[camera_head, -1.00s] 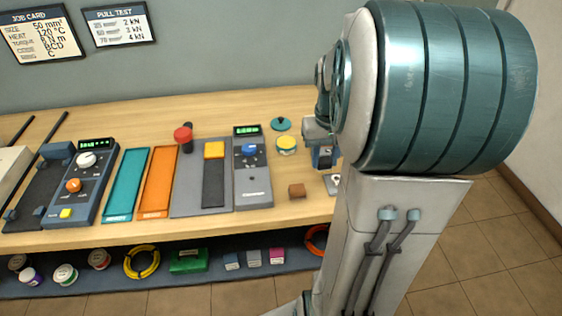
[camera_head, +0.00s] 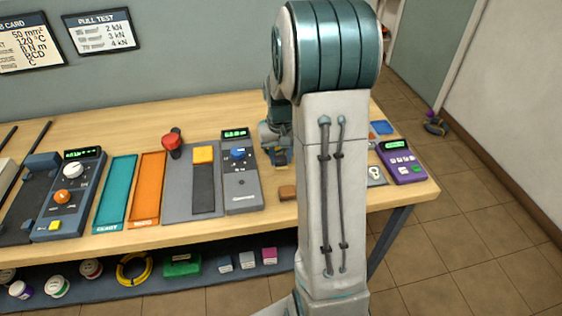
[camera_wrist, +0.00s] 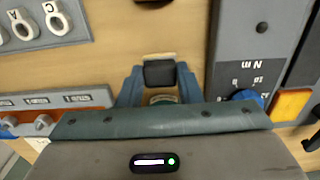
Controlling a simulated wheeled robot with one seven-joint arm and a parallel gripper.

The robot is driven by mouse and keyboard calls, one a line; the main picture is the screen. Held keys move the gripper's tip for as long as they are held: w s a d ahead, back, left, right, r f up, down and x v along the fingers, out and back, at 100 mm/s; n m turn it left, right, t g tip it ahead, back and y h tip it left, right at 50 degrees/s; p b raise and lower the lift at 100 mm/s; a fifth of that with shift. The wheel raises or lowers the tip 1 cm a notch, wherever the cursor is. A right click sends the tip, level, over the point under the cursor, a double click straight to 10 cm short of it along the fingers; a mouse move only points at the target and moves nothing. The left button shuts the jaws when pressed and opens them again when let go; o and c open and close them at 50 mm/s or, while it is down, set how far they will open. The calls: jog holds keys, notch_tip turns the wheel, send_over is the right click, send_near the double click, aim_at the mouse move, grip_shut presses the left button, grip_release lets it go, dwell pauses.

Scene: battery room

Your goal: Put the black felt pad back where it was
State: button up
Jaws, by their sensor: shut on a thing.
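In the wrist view my gripper (camera_wrist: 158,85) has its two blue fingers closed on a small black block-like thing, which I take to be the black felt pad (camera_wrist: 158,73). A pale strip shows along its far edge. In the head view my gripper (camera_head: 280,160) is low over the bench, just right of the grey meter (camera_head: 240,190) with the blue knob. What lies directly under the gripper is mostly hidden.
To the left are a grey plate (camera_head: 178,200), an orange strip (camera_head: 147,190) and a teal strip (camera_head: 115,195).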

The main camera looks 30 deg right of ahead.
aim_at(281, 159)
jog(key=shift+f, duration=1.4)
jog(key=shift+f, duration=0.1)
jog(key=shift+f, duration=0.15)
jog(key=o, duration=0.9)
jog(key=shift+o, duration=0.2)
